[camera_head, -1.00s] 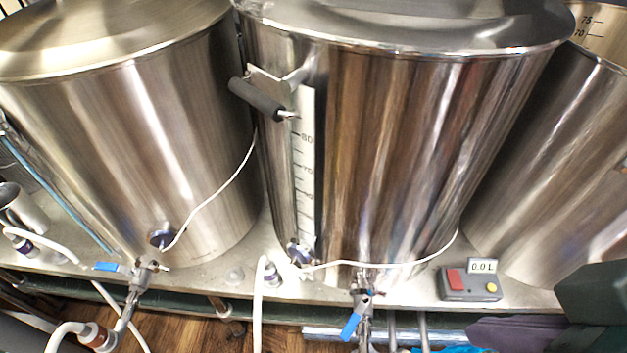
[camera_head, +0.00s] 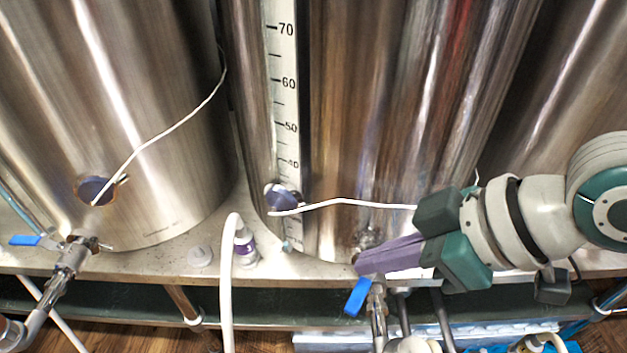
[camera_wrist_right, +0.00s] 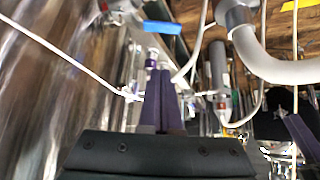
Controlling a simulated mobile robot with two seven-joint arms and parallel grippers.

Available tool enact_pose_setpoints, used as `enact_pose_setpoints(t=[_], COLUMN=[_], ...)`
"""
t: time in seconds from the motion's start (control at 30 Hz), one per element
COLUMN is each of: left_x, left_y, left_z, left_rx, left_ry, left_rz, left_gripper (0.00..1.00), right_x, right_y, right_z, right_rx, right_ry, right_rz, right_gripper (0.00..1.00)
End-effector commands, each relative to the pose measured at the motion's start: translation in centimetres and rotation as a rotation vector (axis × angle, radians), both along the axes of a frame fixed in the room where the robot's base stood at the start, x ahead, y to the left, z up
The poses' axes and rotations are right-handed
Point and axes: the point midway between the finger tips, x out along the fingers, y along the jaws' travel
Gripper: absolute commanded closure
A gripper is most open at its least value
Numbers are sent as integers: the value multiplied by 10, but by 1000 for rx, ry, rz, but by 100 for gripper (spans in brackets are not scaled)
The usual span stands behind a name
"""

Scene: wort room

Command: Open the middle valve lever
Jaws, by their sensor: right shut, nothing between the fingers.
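The middle valve lever (camera_head: 357,297) is a blue handle on the metal valve at the foot of the middle steel kettle (camera_head: 400,110). It slants down to the left. My right gripper (camera_head: 362,265) comes in from the right with its purple fingers shut and empty, just above the lever in the head view. I cannot tell whether they touch. The fingers also show in the right wrist view (camera_wrist_right: 160,76), with a blue lever (camera_wrist_right: 162,27) beyond and above them. The gripper and arm hide part of the valve and kettle base. My left gripper is out of view.
The left kettle (camera_head: 120,120) has its own valve with a blue lever (camera_head: 25,240). A white hose (camera_head: 227,280) rises in front of the shelf edge. A thin white cable (camera_head: 345,201) crosses the middle kettle. Pipes and hoses run below the shelf.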

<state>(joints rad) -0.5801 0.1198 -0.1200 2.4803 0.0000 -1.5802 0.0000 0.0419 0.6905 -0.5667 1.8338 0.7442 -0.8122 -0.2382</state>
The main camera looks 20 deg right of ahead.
Motion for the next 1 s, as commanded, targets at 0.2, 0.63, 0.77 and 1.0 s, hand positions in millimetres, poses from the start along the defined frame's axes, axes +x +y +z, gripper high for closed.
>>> enact_pose_setpoints(t=[0.2,0.63,0.77,1.0], left_x=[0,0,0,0], left_y=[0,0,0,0], left_z=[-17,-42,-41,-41], left_rx=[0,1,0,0], left_ry=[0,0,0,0], left_rz=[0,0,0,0], left_gripper=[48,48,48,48], right_x=[14,27,18,13], right_y=[16,28,19,15], right_z=[-28,-74,-74,-74], right_rx=[3,-2,-2,0], right_ry=[1,3,2,1], right_rz=[0,1,0,1], right_gripper=[100,100,100,100])
